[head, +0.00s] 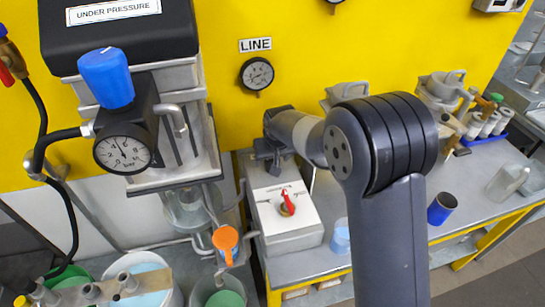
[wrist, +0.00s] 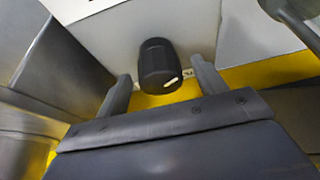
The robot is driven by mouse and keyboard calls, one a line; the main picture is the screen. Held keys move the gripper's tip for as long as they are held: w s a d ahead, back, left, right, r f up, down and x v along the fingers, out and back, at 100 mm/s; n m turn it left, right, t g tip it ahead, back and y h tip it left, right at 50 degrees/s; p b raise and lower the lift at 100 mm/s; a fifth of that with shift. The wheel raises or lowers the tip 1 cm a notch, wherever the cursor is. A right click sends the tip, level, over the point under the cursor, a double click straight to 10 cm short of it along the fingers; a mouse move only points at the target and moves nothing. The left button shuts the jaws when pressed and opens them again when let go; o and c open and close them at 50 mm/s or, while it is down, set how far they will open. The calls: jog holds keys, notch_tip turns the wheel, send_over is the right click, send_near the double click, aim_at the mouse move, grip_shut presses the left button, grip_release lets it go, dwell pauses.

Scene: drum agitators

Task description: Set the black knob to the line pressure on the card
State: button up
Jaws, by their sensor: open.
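The black knob (wrist: 158,66) shows in the wrist view, mounted at a pale grey surface, with a small white mark on its lower right side. My gripper (wrist: 160,74) is open, with one finger on each side of the knob and visible gaps between. In the head view my gripper (head: 268,152) is by the yellow wall above a grey box, and I cannot make out the black knob there. A LINE label (head: 255,44) sits above a small round gauge (head: 257,74) on the wall. I cannot identify the card in either view.
A regulator with a blue knob (head: 107,78) and a white bar gauge (head: 123,149) stands at left. The grey box has a red switch (head: 287,204). A blue cup (head: 441,208) stands on the bench at right. Buckets stand at lower left.

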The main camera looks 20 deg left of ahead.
jog(key=shift+c, duration=0.5)
jog(key=c, duration=0.9)
jog(key=shift+m, duration=0.4)
jog(key=m+b, duration=0.1)
jog(key=m+h+b, duration=0.1)
jog(key=m, duration=0.1)
jog(key=shift+a+f+t+h+b, duration=0.1)
jog(key=shift+a+t+h+b, duration=0.05)
jog(key=shift+t+h+b, duration=0.2)
jog(key=m+h+b, duration=0.1)
jog(key=m, duration=0.3)
jog(key=shift+a, duration=0.1)
jog(key=m+h+b, duration=0.1)
jog(key=m, duration=0.2)
jog(key=shift+m+h, duration=0.35)
jog(key=shift+m, duration=0.05)
jog(key=m+g+h, duration=0.1)
jog(key=m, duration=0.3)
jog(key=shift+a+p, duration=0.1)
jog(key=shift+p, duration=0.3)
jog(key=shift+m+g, duration=0.3)
jog(key=shift+g, duration=0.05)
